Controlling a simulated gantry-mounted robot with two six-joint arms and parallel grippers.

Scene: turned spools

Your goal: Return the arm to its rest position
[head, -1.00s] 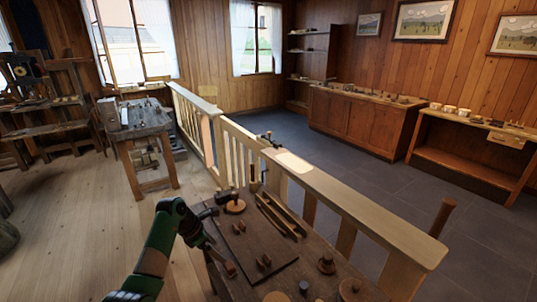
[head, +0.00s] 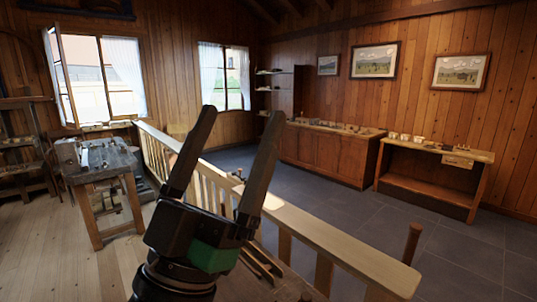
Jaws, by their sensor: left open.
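My left gripper (head: 229,148) is raised close to the head camera, in the lower middle of the head view. Its two long dark fingers point up and stand wide apart, with nothing between them. A green part shows on its lower right side. The near workbench (head: 304,287) is mostly out of the frame and hidden behind my gripper and the railing; only a strip with some tools shows at the bottom. My right gripper is not in the picture.
A wooden railing (head: 325,238) runs from the back left to the lower right. Another workbench (head: 100,165) stands at the left. A counter (head: 325,155) and a side table (head: 425,192) stand along the far wall. Grey floor lies free beyond the railing.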

